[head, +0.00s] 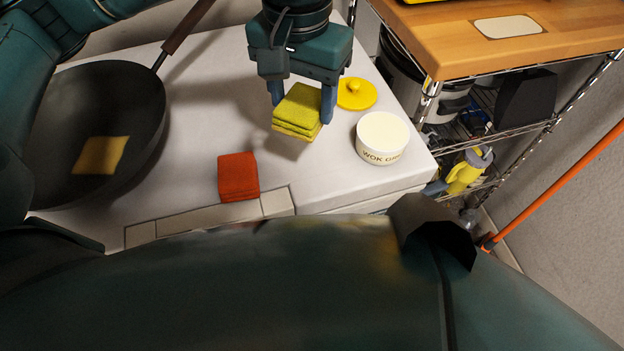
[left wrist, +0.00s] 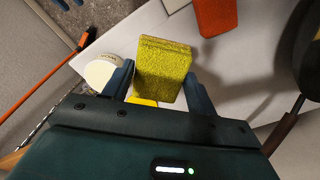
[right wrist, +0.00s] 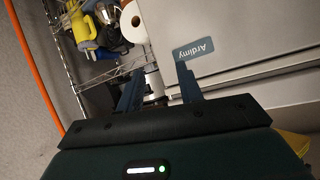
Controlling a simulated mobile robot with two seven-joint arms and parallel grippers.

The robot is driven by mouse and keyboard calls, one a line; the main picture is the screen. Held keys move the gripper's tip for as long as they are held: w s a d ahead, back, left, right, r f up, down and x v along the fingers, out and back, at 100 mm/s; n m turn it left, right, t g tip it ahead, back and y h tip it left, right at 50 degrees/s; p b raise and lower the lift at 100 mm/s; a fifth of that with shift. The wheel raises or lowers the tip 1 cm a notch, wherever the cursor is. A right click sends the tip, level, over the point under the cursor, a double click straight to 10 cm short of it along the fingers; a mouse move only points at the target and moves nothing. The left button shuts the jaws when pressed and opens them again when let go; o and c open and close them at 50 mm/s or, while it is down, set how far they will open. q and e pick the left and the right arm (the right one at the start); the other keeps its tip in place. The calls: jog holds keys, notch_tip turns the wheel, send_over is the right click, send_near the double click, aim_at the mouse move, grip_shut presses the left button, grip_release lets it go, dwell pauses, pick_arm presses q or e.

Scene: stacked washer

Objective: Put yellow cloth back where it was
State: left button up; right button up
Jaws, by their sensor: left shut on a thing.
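My left gripper (head: 300,108) is shut on a folded yellow-green cloth (head: 298,110) and holds it over the white top (head: 190,140). The cloth also shows between the fingers in the left wrist view (left wrist: 162,70). I cannot tell whether its underside touches the top. A flat yellow square (head: 100,155) lies in the dark pan (head: 125,95) at the left. A folded orange-red cloth (head: 238,175) lies on the white top near the front. My right gripper (right wrist: 160,90) shows in the right wrist view, its fingers apart with nothing between them, before a pale appliance front.
A white lettered tub (head: 383,138) and a yellow lid (head: 357,93) stand just right of the held cloth. A wire shelf with a wooden top (head: 560,30) is farther right, beside an orange pole (head: 560,185). The white top between pan and orange-red cloth is clear.

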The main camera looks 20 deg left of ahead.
pick_arm(q)
jog(key=shift+d+f+b, duration=0.4)
jog(key=shift+f+b, duration=0.05)
jog(key=shift+b, duration=0.15)
jog(key=shift+d+f, duration=0.1)
jog(key=shift+f, duration=0.15)
jog(key=shift+m, duration=0.3)
notch_tip(320, 180, down, 9)
jog(key=shift+f+b, duration=0.1)
jog(key=shift+b, duration=0.75)
jog(key=shift+f, duration=0.15)
jog(key=o, duration=0.9)
notch_tip(320, 180, up, 12)
jog(key=shift+r+p, duration=0.15)
jog(key=shift+p, duration=0.85)
